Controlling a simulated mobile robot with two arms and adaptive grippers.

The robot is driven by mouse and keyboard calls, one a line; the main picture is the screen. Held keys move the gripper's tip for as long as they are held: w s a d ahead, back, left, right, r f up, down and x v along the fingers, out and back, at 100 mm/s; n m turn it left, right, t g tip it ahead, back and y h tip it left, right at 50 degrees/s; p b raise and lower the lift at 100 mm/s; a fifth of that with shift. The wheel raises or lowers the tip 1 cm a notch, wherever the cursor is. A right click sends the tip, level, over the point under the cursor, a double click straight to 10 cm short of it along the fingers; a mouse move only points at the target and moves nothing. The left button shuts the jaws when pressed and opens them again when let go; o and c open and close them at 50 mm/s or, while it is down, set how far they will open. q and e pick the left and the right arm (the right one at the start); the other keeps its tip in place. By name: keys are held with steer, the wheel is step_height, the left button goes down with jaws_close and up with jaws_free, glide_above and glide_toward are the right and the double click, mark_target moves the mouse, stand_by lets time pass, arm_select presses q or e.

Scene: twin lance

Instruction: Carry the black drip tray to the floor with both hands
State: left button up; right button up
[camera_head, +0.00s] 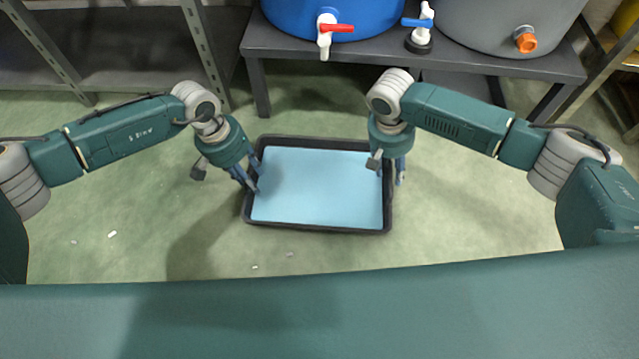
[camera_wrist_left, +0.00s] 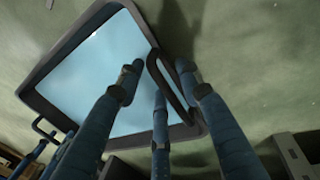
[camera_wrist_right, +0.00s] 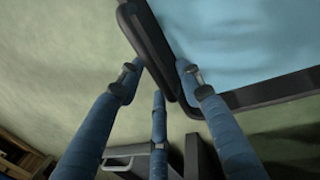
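The black drip tray (camera_head: 318,229), with a light blue inside, appears to lie flat on the green floor in front of the bench. My left gripper (camera_head: 250,182) is at its left end. In the left wrist view, the fingers (camera_wrist_left: 160,75) stand apart on both sides of the tray's black end handle (camera_wrist_left: 172,85). My right gripper (camera_head: 388,172) is at the right end. In the right wrist view, its fingers (camera_wrist_right: 158,75) straddle the tray's dark end handle (camera_wrist_right: 150,50), with gaps visible. The exact contact at the handles is partly hidden.
A dark bench (camera_head: 460,60) behind the tray carries a blue barrel (camera_head: 290,15) with a red-handled tap and a grey barrel (camera_head: 490,25) with an orange tap. Metal shelving (camera_head: 120,50) stands at the back left. Small pale scraps (camera_head: 112,234) lie on otherwise open floor.

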arm_select(q)
jaws_close()
arm_select(e)
jaws_close()
arm_select(q)
steer(key=shift+r, duration=0.2)
arm_select(e)
steer(key=shift+r, duration=0.2)
